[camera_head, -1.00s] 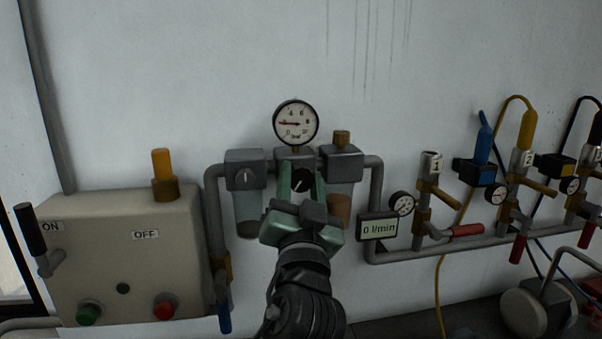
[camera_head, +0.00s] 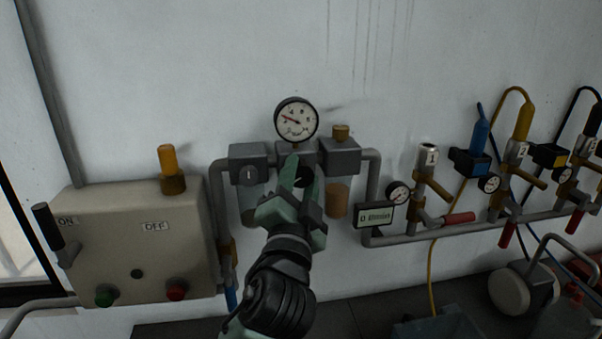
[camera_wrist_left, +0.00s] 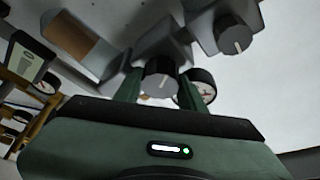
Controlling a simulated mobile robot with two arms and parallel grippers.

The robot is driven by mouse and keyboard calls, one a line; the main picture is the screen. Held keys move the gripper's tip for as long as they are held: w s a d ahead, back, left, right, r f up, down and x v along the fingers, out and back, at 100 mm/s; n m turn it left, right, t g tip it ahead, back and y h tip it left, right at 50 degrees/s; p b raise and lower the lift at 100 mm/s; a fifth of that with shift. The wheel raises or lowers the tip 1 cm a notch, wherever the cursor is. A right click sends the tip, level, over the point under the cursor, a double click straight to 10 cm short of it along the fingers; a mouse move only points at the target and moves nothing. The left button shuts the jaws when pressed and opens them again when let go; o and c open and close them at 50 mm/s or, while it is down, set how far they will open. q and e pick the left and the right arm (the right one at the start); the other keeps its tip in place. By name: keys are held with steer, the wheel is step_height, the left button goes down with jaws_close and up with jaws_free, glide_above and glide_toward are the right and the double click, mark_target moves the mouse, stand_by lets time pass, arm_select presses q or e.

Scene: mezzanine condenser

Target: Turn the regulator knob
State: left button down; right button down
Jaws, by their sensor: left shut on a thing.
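The dark regulator knob (camera_head: 304,176) sits on the grey middle block of the pipe assembly, under a round pressure gauge (camera_head: 297,120). My left gripper (camera_head: 303,170) reaches up to it from below, with one green finger on each side. The gauge needle points up and to the left. My fingers and wrist hide part of the block. My right gripper is not in view.
A filter unit with a switch (camera_head: 249,165) stands close left, and a unit with a brown bowl (camera_head: 337,197) close right. The control box (camera_head: 137,245) is at left. A flow display (camera_head: 375,216) and numbered valves (camera_head: 429,170) are at right.

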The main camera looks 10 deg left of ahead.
arm_select(q)
steer(key=shift+f, duration=0.1)
steer(key=c, duration=0.9)
jaws_free()
steer(key=shift+o, duration=0.2)
steer(key=shift+s+f+b, duration=0.15)
steer(key=shift+s+b, duration=0.15)
steer(key=shift+s, duration=0.05)
steer(key=b+v, duration=0.2)
steer(key=v, duration=0.5)
steer(key=shift+b, duration=0.35)
